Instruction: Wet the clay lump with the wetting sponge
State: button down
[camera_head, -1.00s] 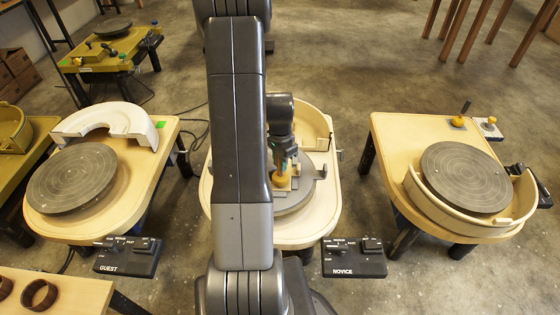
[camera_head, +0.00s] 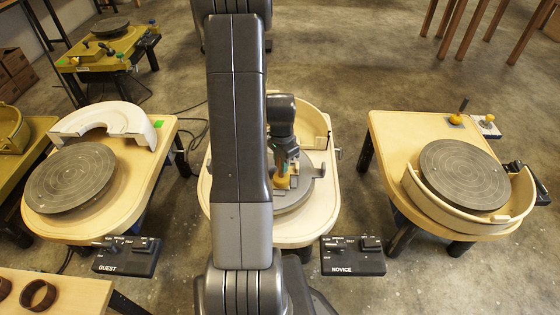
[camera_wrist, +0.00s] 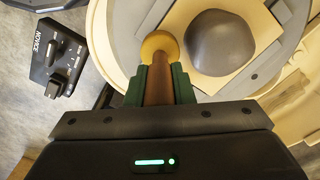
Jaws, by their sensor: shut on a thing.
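My gripper (camera_wrist: 160,85) is shut on the wetting sponge's brown handle (camera_wrist: 158,90). The sponge's round yellow head (camera_wrist: 160,45) points away from the fingers; it also shows in the head view (camera_head: 281,182). The smooth grey clay lump (camera_wrist: 220,42) sits on a square tan board (camera_wrist: 188,80) on the middle wheel. In the wrist view the sponge head is just left of the lump, with a narrow gap between them. Its height relative to the lump is unclear. In the head view my arm and gripper (camera_head: 283,165) cover much of this spot.
The middle wheel's tan splash pan (camera_head: 312,118) curves around its far side. The NOVICE control box (camera_head: 352,256) is in front right. A left wheel (camera_head: 70,178) and a right wheel (camera_head: 463,175) stand apart on their own tables, with bare floor between.

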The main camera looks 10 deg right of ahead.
notch_tip(320, 180, up, 10)
jog(key=p, duration=0.7)
jog(key=shift+f, duration=0.15)
jog(key=shift+f, duration=0.1)
dwell(0.5)
